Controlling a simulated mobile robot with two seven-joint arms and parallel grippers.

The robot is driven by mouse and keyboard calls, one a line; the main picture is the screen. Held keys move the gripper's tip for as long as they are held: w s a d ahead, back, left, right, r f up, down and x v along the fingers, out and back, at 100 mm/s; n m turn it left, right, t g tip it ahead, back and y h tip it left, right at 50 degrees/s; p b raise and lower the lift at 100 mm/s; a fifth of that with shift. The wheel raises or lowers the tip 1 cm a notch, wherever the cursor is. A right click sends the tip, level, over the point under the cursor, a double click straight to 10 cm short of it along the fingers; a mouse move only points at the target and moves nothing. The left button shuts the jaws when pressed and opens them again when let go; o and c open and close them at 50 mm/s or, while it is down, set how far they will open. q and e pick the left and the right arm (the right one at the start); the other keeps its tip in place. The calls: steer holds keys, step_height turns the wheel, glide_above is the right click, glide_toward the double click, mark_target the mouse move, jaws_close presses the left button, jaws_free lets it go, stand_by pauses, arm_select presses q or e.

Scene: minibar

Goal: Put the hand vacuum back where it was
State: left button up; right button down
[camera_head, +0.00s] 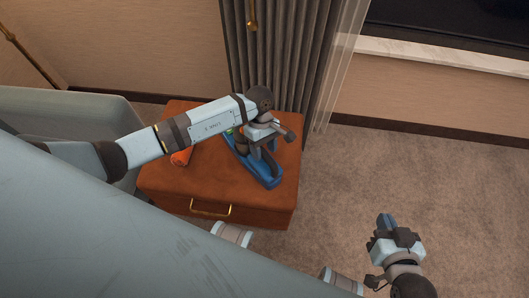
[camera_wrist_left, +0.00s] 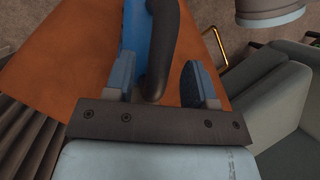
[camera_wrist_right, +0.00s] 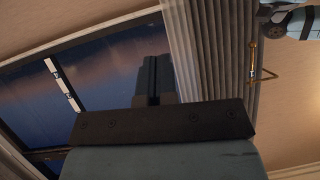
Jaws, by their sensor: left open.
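The blue and dark hand vacuum (camera_head: 268,179) lies on the brown leather box (camera_head: 180,193) with a gold handle. My left gripper (camera_head: 264,146) is over the vacuum and covers part of it. In the left wrist view, my left gripper (camera_wrist_left: 160,80) is open. The vacuum's dark handle (camera_wrist_left: 168,40) reaches down between its two blue fingers, nearer the left one. I cannot tell whether a finger touches it. The blue body (camera_wrist_left: 133,28) shows beside the handle. My right gripper (camera_head: 387,222) is shut and empty, off to the right above the carpet; its fingers (camera_wrist_right: 153,78) are together.
An orange rolled item (camera_head: 181,157) lies on the box left of the vacuum. A grey armchair (camera_head: 85,110) stands at the left. A grey curtain (camera_head: 275,60) hangs behind the box, beside a window (camera_head: 450,22). Open carpet (camera_head: 400,165) lies to the right.

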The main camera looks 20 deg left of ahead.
arm_select(q)
steer(key=p+v, duration=0.1)
steer(key=v, duration=0.9)
arm_select(e)
steer(key=shift+d, duration=0.15)
arm_select(q)
steer(key=shift+d, duration=0.1)
arm_select(e)
steer(key=shift+s+f, duration=0.1)
